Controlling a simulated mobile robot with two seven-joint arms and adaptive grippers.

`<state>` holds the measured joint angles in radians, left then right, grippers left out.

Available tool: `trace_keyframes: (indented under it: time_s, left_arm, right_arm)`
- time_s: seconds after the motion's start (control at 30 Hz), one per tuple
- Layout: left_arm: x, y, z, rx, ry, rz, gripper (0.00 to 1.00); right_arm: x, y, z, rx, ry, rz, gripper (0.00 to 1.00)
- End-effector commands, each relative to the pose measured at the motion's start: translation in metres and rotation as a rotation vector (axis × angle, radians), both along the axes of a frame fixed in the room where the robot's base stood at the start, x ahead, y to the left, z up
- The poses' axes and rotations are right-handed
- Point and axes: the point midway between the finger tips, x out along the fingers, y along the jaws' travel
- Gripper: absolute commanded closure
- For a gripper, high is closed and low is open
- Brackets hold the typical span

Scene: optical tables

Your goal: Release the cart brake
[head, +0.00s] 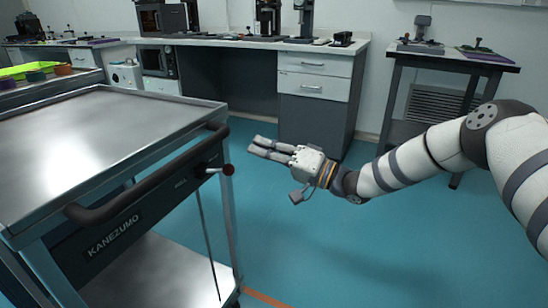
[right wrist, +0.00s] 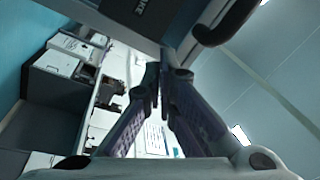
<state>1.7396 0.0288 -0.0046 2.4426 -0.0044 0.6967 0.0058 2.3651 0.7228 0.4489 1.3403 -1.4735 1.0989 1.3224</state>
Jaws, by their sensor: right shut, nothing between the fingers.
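The steel cart (head: 95,125) stands at the left, with a black push handle (head: 150,177) along its near edge. My left gripper is out of view.
A white counter with drawers (head: 315,75) and devices stands along the back wall. A side table (head: 460,62) stands at the back right. A green tray (head: 30,70) and small bowls sit at the far left. The blue floor (head: 330,240) right of the cart is clear.

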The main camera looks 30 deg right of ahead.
Motion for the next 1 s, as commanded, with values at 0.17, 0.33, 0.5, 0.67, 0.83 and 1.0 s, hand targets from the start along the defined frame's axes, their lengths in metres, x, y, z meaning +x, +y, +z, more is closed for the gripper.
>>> trace_keyframes:
  time_s: [0.17, 0.33, 0.5, 0.67, 0.83, 1.0]
  left_arm:
    - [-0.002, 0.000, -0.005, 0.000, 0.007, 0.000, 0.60]
    - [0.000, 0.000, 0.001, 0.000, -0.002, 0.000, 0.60]
    - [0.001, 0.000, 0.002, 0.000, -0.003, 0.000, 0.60]
    - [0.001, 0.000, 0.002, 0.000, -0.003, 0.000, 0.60]
    - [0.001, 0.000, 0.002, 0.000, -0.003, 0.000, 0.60]
    - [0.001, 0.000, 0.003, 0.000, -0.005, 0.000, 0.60]
  right_arm:
    - [0.029, 0.024, 0.004, 0.000, 0.002, 0.001, 1.00]
    - [0.012, 0.036, -0.006, 0.004, 0.003, 0.000, 1.00]
    - [0.004, 0.042, -0.014, 0.002, 0.001, -0.002, 1.00]
    - [0.002, 0.043, -0.015, 0.001, 0.001, -0.002, 1.00]
    - [0.002, 0.043, -0.015, 0.001, 0.001, -0.001, 1.00]
    - [0.003, 0.050, -0.015, 0.001, 0.001, -0.009, 1.00]
